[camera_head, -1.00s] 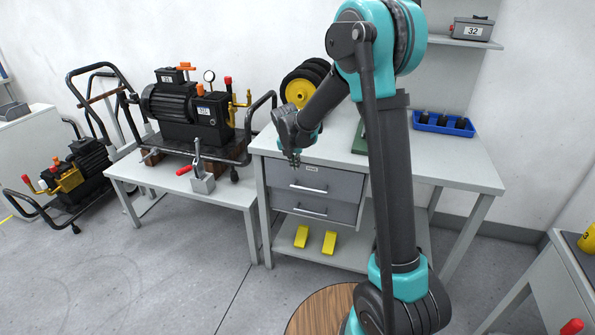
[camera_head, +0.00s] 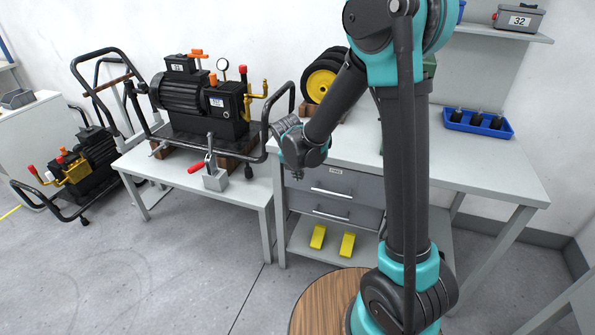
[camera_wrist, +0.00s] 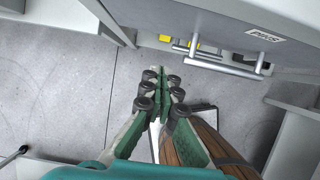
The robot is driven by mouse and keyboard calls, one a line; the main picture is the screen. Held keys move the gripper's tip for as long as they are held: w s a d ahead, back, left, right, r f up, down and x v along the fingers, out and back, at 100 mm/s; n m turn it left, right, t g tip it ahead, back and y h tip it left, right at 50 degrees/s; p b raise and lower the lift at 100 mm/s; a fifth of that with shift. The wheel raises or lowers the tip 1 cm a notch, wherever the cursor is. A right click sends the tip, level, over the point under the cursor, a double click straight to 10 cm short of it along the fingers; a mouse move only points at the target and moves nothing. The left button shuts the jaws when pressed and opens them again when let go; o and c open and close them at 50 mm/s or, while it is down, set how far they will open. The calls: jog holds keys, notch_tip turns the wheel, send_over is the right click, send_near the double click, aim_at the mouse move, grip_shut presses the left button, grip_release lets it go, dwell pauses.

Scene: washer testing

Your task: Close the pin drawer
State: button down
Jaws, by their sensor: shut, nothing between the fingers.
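The pin drawer (camera_head: 345,182) is the upper of two grey drawers under the middle table, with a bar handle. Its label reads "PINS" in the wrist view (camera_wrist: 264,33). I cannot tell surely whether its front stands out from the frame. My gripper (camera_head: 298,176) is at the drawer's left end, in front of the table edge. In the wrist view my gripper (camera_wrist: 160,75) is shut and empty, fingertips together, apart from the drawer handle (camera_wrist: 215,63). My wrist hides the drawer's upper left corner in the head view.
The lower drawer (camera_head: 345,212) sits below, above a shelf with two yellow blocks (camera_head: 318,236). A pump (camera_head: 205,105) and a clamp with a red handle (camera_head: 213,175) stand on the left table. A blue tray (camera_head: 478,124) lies on the right. Floor in front is clear.

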jog(key=w+d+f, duration=0.2)
jog(key=w+f, duration=0.3)
jog(key=shift+w, duration=0.3)
